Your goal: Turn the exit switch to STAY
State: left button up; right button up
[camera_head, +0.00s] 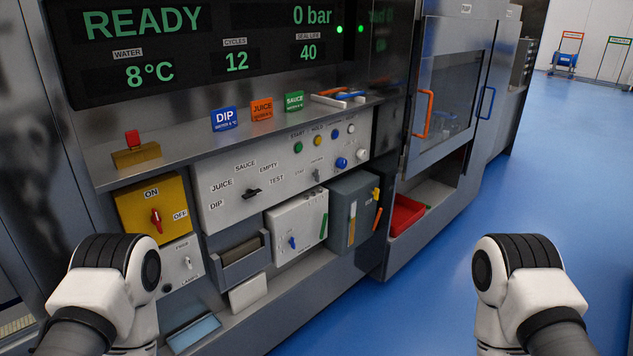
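The exit switch appears to be the small grey lever switch (316,175) on the white control panel (230,212), right of the big black selector. A small label to its left seems to read STAY, and another small label above it is too small to read. The lever looks roughly upright; I cannot tell which label it points to. Both my arms show only as white and black joints at the bottom left and bottom right. Neither gripper is in view, and no gripper shows near the switch.
The black selector (252,193) has several labels. Round buttons (341,163) sit right of the switch. A yellow ON/OFF box (153,208) with a red handle is at left. A shelf (190,137) juts out above the panel. Blue floor lies open at right.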

aim_at(316, 175)
jog(key=i+l+u, duration=0.1)
jog(key=i+l, duration=0.25)
jog(key=i+l+u, duration=0.15)
jog(key=i+l, duration=0.25)
jog(key=l, duration=0.15)
jog(key=i+l+u, duration=0.1)
jog(key=i+l, duration=0.2)
jog(key=l, duration=0.2)
